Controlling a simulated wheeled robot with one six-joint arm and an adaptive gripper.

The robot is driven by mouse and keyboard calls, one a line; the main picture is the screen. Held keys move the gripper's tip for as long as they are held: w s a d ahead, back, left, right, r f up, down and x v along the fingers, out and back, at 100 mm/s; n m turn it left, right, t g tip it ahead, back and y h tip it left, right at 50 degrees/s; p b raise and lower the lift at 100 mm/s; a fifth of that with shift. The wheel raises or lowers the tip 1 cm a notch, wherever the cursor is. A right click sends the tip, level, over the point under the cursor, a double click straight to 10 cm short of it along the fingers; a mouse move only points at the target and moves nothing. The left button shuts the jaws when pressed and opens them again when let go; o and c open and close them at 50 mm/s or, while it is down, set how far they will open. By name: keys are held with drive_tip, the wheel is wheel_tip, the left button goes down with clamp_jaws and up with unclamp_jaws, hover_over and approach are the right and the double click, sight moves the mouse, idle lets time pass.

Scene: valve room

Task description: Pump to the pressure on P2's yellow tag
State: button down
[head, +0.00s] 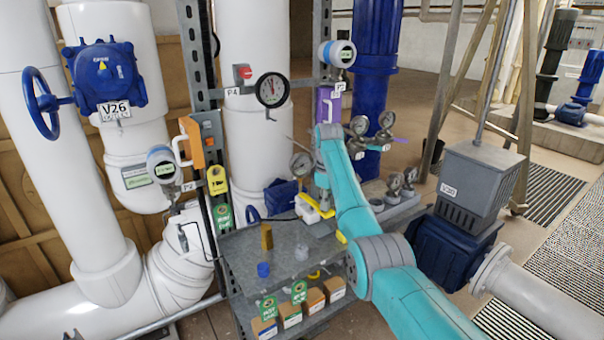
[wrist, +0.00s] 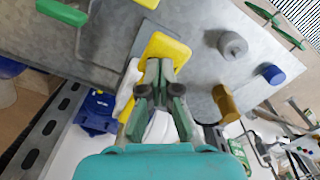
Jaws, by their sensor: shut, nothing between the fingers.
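A yellow tag (head: 217,180) hangs on the steel post beside the P2 label (head: 189,187); its writing is too small to read. A transmitter with a display (head: 162,165) is mounted to its left. A yellow and white device (head: 313,208), which looks like the hand pump, sits at the back of the grey bench below a round gauge (head: 302,164); I cannot read the needle. My gripper (head: 322,190) is over this device. In the wrist view my gripper (wrist: 160,75) is shut and empty, with its tips close to a yellow part (wrist: 165,50); I cannot tell whether they touch.
The grey bench (head: 285,245) holds a brass block (head: 267,237), a blue cap (head: 263,270) and a grey cylinder (head: 301,252). Several boxes stand on its lower shelf. More gauges (head: 386,120) stand on the right. The V26 valve (head: 105,80) is at left.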

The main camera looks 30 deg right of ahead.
drive_tip(key=shift+f, duration=0.45)
drive_tip(key=shift+r, duration=2.55)
drive_tip(key=shift+f, duration=0.1)
drive_tip(key=shift+f, duration=2.5)
drive_tip(key=shift+r, duration=2.6)
